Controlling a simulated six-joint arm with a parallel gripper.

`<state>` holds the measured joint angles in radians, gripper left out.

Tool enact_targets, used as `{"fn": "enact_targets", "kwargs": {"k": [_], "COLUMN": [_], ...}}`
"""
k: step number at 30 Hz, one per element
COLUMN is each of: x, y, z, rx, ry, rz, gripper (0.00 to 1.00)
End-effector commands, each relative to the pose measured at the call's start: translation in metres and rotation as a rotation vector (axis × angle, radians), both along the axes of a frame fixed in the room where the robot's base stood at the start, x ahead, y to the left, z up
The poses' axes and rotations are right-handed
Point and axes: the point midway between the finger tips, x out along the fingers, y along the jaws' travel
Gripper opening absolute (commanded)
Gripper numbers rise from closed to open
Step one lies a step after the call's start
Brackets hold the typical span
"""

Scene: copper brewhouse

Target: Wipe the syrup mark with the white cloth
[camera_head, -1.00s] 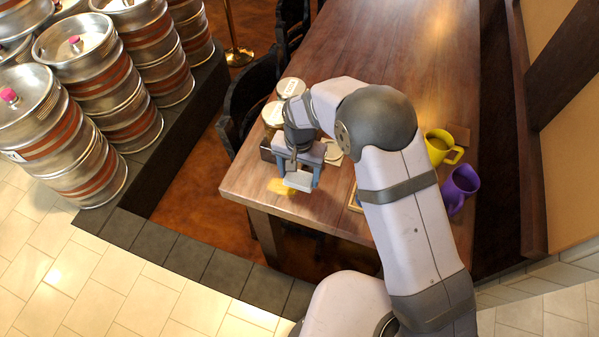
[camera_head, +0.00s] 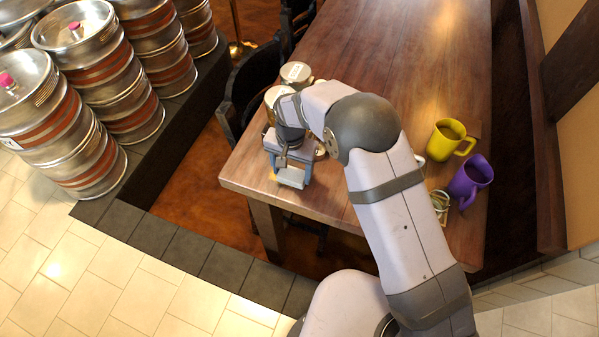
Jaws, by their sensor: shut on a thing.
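My gripper (camera_head: 290,172) is shut on the white cloth (camera_head: 290,180), a small pale folded pad between the fingers. It is low over the near left end of the wooden table (camera_head: 375,65). Whether the cloth touches the wood cannot be told for certain. No syrup mark shows now; the spot where a yellow patch showed earlier is about where the cloth and gripper are, so whether any mark is beneath cannot be told.
Lidded jars (camera_head: 296,74) stand just behind my gripper. A dark chair (camera_head: 250,90) is at the table's left. Steel kegs (camera_head: 60,130) stand farther left.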

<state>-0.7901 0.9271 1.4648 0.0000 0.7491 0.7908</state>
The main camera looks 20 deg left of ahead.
Motion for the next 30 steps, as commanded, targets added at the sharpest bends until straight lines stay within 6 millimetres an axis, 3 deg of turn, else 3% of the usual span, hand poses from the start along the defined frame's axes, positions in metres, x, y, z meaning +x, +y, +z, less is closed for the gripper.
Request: {"fn": "enact_targets", "kwargs": {"k": [25, 30], "x": [-0.001, 0.000], "y": [0.078, 0.059], "z": [-0.002, 0.000], "rx": [0.001, -0.002], "ry": [0.000, 0.002], "rz": [0.002, -0.001], "gripper": [0.29, 0.29]}}
